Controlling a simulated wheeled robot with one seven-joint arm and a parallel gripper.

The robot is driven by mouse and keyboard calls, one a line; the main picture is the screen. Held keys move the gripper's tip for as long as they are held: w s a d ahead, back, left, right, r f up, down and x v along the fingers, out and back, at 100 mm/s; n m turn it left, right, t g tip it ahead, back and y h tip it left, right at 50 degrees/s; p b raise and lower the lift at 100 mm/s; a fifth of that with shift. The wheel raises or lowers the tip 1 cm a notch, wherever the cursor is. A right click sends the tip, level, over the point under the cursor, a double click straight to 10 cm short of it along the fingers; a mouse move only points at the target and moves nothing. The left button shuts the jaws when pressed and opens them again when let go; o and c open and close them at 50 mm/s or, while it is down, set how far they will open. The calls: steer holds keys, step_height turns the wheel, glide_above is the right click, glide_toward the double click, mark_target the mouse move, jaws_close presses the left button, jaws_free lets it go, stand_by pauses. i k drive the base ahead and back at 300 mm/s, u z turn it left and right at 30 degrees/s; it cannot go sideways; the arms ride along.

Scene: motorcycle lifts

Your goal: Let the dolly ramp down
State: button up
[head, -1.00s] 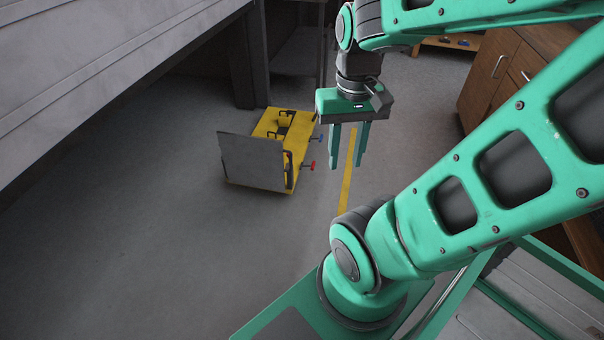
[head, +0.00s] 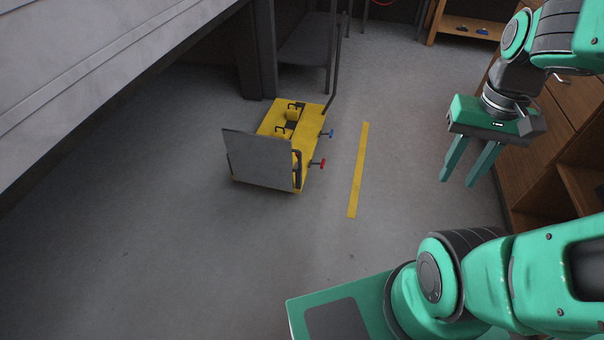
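The yellow dolly (head: 313,122) stands on the floor left of the picture's middle. Its grey ramp plate (head: 258,160) stands upright at the dolly's near end. A red-knobbed lever (head: 318,164) and a blue-knobbed lever (head: 328,134) stick out of the dolly's right side. A dark handle bar rises from its far right corner. My gripper (head: 457,182) hangs in the air to the right of the dolly, well apart from it, fingers pointing down. Its two fingers are apart with nothing visible between them.
A yellow floor strip (head: 358,170) lies between the dolly and my gripper. A wooden cabinet (head: 548,145) stands close behind my gripper on the right. A large grey lift platform (head: 110,60) overhangs the left. The floor in front of the dolly is clear.

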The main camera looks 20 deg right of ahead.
mark_target(259, 160)
steer(key=z, duration=0.05)
steer(key=i, duration=1)
steer(key=u, duration=0.05)
